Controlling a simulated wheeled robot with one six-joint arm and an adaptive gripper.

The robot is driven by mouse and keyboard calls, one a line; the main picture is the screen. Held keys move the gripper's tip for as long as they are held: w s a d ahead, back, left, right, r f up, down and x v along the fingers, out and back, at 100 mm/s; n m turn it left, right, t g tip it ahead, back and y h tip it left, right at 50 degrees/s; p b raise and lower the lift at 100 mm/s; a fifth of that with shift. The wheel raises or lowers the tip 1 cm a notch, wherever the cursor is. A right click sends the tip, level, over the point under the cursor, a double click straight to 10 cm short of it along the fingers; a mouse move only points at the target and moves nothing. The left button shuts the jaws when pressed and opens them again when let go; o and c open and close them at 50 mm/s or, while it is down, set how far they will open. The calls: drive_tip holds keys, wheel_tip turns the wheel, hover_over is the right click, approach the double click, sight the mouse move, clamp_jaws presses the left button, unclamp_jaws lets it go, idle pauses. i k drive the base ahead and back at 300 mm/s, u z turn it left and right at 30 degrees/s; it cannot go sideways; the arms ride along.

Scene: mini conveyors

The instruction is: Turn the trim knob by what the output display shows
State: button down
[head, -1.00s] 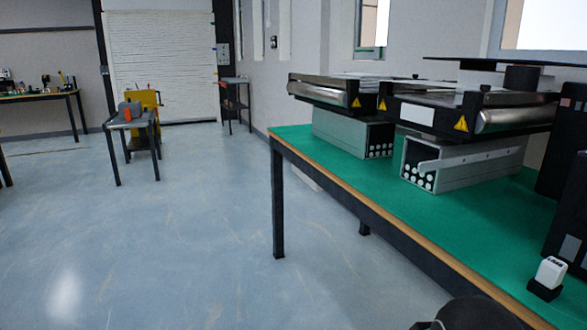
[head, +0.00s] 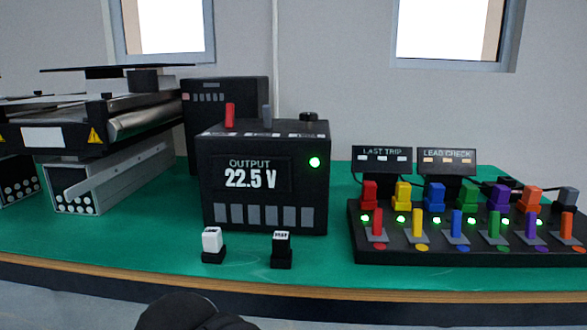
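The output display (head: 250,175) is on the front of a black box (head: 265,205) on the green table. It reads OUTPUT 22.5 V, and a green light (head: 315,162) glows beside it. On top of the box are a red lever (head: 230,115), a grey lever (head: 266,115) and a low black round knob (head: 308,117) at the right, which may be the trim knob. Its markings are too small to read. My gripper is not in view; a dark rounded part, likely of my arm, shows at the bottom edge.
Two small stands, one with a white block (head: 212,240) and one dark (head: 282,248), stand before the box. A black panel (head: 470,248) with coloured levers and plugs is at right, below LAST TRIP and LEAD CHECK signs. Conveyors (head: 100,140) stand at left.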

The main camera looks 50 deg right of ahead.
sight(308, 117)
drive_tip(key=z, duration=1.4)
